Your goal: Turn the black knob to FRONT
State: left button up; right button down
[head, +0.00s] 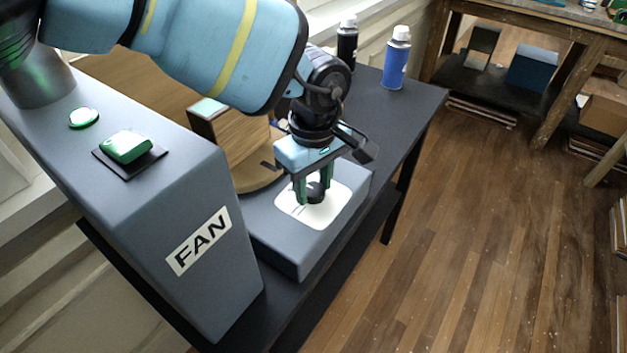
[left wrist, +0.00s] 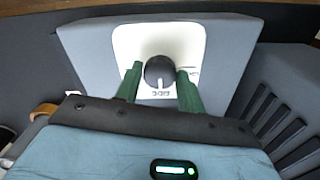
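The black knob (left wrist: 160,71) sits on a white plate (left wrist: 128,42) on a grey box (head: 279,234). In the left wrist view its white mark points down toward a small label (left wrist: 161,94), too small and inverted to read surely. Another label at the right is partly hidden by a finger. My left gripper (head: 313,188) points down over the plate, its green fingers on either side of the knob. In the left wrist view (left wrist: 159,88) the fingers are apart, with the knob between them; I cannot tell whether they touch it. My right gripper is not in view.
A grey housing marked FAN (head: 198,241) with a green button (head: 128,146) stands at the left. A blue spray can (head: 396,60) and a black one (head: 347,42) stand at the back of the dark table (head: 416,103). Wooden floor lies open at the right.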

pick_arm(q)
jog(key=c, duration=0.5)
jog(key=shift+c, duration=0.2)
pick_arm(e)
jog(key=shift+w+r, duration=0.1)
pick_arm(q)
jog(key=shift+r+n+p, duration=0.2)
jog(key=shift+n+p, duration=0.45)
jog(key=shift+n, duration=0.15)
jog(key=n+p, duration=0.2)
jog(key=n, duration=0.1)
jog(key=shift+r, duration=0.1)
jog(key=n+p, duration=0.2)
jog(key=n, duration=0.1)
jog(key=n+p, duration=0.3)
jog(key=n, duration=0.3)
jog(key=shift+n+p, duration=0.65)
jog(key=shift+n, duration=1.45)
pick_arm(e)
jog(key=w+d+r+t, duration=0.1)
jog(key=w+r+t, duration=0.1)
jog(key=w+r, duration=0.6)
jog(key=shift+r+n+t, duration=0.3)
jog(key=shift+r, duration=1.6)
pick_arm(q)
jog(key=shift+w+f, duration=0.1)
jog(key=shift+f, duration=0.1)
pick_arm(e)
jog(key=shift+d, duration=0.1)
